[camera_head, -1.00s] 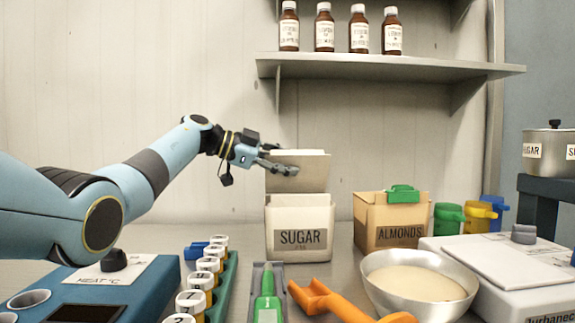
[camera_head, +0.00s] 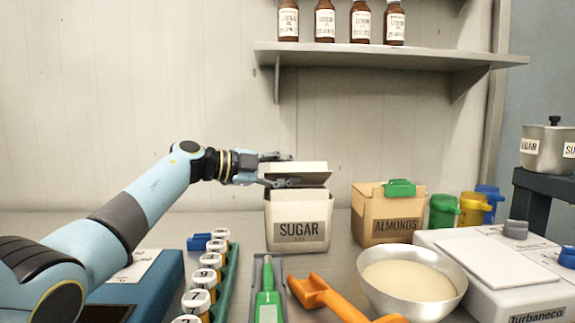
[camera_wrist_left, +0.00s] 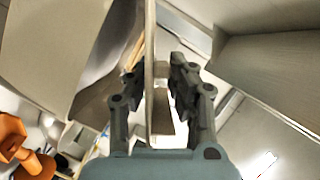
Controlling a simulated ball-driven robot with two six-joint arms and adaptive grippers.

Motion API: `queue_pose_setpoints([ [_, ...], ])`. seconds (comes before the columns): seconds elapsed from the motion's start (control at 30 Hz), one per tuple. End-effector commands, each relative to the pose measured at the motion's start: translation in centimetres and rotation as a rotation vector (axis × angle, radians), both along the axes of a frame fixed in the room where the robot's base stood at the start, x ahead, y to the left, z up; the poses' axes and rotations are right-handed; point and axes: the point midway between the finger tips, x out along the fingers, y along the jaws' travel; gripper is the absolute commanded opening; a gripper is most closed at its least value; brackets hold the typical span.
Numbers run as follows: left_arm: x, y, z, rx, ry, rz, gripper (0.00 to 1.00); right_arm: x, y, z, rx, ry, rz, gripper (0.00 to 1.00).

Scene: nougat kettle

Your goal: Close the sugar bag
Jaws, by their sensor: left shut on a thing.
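The sugar bag (camera_head: 298,222) is a pale box-like bag labelled SUGAR, standing upright on the counter in the middle of the head view. Its top flap (camera_head: 303,173) is up behind the opening and tilted, its upper part bent over. My left gripper (camera_head: 284,170) is shut on this flap at its left side, above the bag. In the left wrist view the flap shows edge-on as a thin panel (camera_wrist_left: 150,70) between the two fingers. The bag's inside is hidden in the head view. My right gripper is not in view.
The almonds box (camera_head: 388,215) with a green clip (camera_head: 399,188) stands right of the bag. A metal bowl (camera_head: 411,285), an orange tool (camera_head: 330,297) and a row of labelled jars (camera_head: 211,262) are in front. A shelf (camera_head: 390,55) with brown bottles hangs above.

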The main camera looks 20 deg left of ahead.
Motion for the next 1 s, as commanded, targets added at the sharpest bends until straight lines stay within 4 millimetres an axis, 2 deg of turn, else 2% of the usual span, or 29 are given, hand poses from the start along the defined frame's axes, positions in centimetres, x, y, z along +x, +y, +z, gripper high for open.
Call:
queue_pose_setpoints([
  [0.23,-0.27,-0.09,-0.45,0.026,-0.061,0.0,0.0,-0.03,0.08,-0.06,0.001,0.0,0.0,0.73],
  [0.67,-0.29,-0.09,-0.48,0.029,-0.069,0.0,0.0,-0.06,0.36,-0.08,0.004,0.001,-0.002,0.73],
  [0.7,-0.29,-0.09,-0.48,0.029,-0.069,0.0,0.21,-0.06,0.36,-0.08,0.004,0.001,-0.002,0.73],
  [0.8,-0.28,-0.1,-0.49,0.029,-0.069,0.0,0.34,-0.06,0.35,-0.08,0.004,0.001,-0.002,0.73],
  [0.87,-0.28,-0.1,-0.49,0.029,-0.069,0.0,0.39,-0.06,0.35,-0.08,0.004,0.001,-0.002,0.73],
  [1.0,-0.29,-0.12,-0.5,0.028,-0.068,0.0,0.39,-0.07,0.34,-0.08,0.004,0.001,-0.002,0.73],
])
